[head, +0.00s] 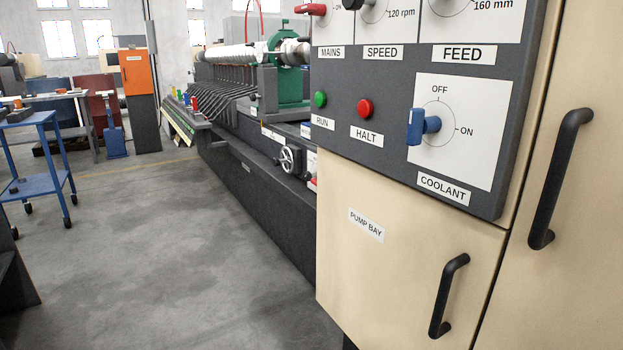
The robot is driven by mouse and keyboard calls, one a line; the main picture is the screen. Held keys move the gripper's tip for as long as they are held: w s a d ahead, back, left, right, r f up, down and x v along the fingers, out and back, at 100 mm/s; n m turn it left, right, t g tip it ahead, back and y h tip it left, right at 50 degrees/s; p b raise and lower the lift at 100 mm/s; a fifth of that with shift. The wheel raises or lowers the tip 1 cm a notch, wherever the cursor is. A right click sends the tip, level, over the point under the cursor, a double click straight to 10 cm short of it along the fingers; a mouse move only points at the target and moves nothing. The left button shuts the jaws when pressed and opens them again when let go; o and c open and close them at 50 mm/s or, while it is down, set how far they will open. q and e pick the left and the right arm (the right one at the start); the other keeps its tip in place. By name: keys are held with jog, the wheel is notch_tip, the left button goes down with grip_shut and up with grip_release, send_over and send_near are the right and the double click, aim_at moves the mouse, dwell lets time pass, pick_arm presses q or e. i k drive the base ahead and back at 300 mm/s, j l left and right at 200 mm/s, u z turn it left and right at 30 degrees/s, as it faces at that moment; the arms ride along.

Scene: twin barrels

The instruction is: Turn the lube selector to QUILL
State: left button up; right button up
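No selector marked LUBE or QUILL can be read in the head view. A grey control panel (385,162) fills the upper right. It carries a blue COOLANT selector (423,126) on a white plate marked OFF and ON. A green RUN button (320,99) and a red HALT button (366,108) sit left of it. Above are a red MAINS handle (312,9), a SPEED knob (372,6) and a FEED dial (470,20), all partly cut off by the top edge. Neither of my grippers is in view.
A beige cabinet has a PUMP BAY door (400,240) below the panel and black handles (449,296) sticking out. A long dark machine bed (265,190) runs back behind it. A blue trolley (40,180) stands at left. The grey floor (170,260) between is clear.

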aim_at(306, 177)
jog(key=i+j+z, duration=0.1)
jog(key=z, duration=0.3)
jog(key=i+j+z, duration=0.1)
jog(key=z, duration=0.3)
jog(key=i+j+z, duration=0.1)
jog(key=z, duration=0.25)
jog(key=i+j+z, duration=0.2)
jog(key=j, duration=0.15)
jog(key=j+z, duration=0.15)
jog(key=j, duration=0.2)
jog(key=j+z, duration=0.2)
jog(key=j, duration=0.2)
jog(key=i, duration=0.05)
